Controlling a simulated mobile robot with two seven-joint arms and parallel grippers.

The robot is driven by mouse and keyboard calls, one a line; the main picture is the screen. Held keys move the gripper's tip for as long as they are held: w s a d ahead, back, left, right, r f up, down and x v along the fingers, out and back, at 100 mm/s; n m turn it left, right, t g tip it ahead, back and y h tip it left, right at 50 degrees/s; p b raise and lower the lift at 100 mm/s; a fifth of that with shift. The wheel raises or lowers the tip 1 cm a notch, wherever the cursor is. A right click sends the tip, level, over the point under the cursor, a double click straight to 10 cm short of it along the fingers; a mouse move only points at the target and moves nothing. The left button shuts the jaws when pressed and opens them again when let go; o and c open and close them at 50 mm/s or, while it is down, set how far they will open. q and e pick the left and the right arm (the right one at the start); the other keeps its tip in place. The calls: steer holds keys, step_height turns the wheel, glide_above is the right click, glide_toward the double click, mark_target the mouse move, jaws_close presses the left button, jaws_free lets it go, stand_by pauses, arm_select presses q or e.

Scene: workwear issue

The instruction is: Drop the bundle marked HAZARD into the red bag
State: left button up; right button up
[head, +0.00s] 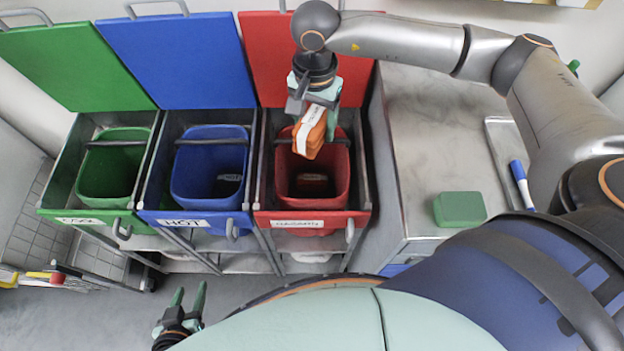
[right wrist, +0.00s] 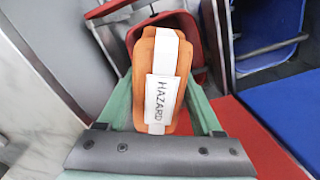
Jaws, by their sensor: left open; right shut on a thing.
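The bundle marked HAZARD (head: 315,143) is orange with a white band; its label reads clearly in the right wrist view (right wrist: 160,97). My right gripper (head: 316,107) is shut on it and holds it above the red bag (head: 336,186). The bundle hangs tilted over the bag's opening, near its back rim. In the right wrist view, part of the red bag (right wrist: 197,72) shows behind the bundle, between the fingers. My left gripper (head: 188,306) is open and empty, low at the bottom of the head view, away from the bags.
A blue bag (head: 185,172) in a frame marked HOT and a green bag (head: 103,178) stand left of the red one. Raised lids stand behind them. A dark item with a white label lies in the blue bag, another in the red bag. A green block (head: 459,208) lies on the right counter.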

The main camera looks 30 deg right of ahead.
step_height(320, 180, down, 18)
steer(key=w+d+m+b, duration=0.2)
steer(key=m+b, duration=0.1)
steer(key=m, duration=1.3)
steer(key=shift+w+d, duration=0.15)
steer(key=shift+r, duration=0.1)
steer(key=o, duration=1.6)
steer(key=shift+c, duration=0.2)
step_height(320, 180, up, 12)
steer(key=shift+r+b, duration=0.25)
steer(key=shift+b, duration=0.1)
